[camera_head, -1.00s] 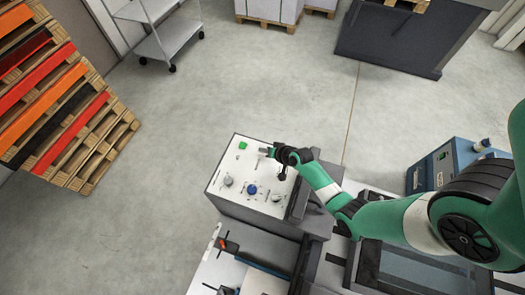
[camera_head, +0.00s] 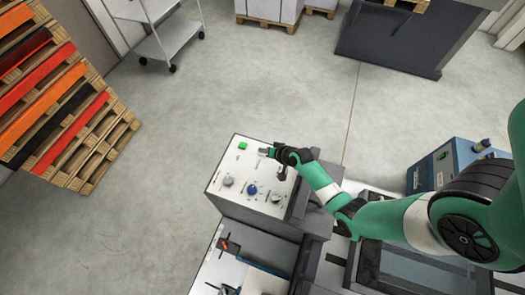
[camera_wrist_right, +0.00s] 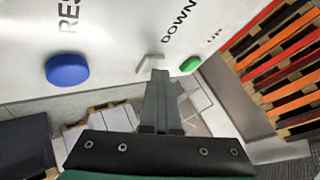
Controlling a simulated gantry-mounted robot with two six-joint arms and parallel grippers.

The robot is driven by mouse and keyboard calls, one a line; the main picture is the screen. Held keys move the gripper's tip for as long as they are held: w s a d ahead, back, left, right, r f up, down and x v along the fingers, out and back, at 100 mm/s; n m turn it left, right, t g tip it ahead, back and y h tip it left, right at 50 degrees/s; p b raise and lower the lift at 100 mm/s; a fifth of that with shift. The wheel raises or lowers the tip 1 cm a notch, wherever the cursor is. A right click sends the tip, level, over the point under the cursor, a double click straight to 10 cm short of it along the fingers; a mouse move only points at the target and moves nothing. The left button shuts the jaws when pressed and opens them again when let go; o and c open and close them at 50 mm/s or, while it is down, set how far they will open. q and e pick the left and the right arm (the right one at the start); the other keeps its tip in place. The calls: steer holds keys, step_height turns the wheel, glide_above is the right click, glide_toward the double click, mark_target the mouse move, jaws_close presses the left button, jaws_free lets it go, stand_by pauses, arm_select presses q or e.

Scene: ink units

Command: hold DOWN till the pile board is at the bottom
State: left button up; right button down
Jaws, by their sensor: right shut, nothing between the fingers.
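The white control panel (camera_head: 225,165) tops a grey box. My right gripper (camera_head: 267,152) is shut and empty at the panel's upper part, right of a green button (camera_head: 243,146). In the right wrist view, the closed fingertips (camera_wrist_right: 156,74) are at a pale key (camera_wrist_right: 149,63) beside the printed word DOWN; they appear to meet it, and partly hide it. The green button (camera_wrist_right: 190,64) is near the word UP. Below the panel is a recess with a pale sheet (camera_head: 265,282); I cannot clearly make out the pile board. My left gripper is out of view.
A blue box (camera_head: 440,166) stands to the right. Stacked pallets (camera_head: 60,110) are at left, a wheeled trolley (camera_head: 160,35) at the back. The floor between is clear.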

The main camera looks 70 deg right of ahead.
stand_by(0.8)
steer(key=shift+r+p, duration=0.8)
steer(key=shift+p, duration=0.05)
step_height(320, 180, up, 5)
steer(key=p, duration=0.5)
steer(key=shift+r, duration=0.1)
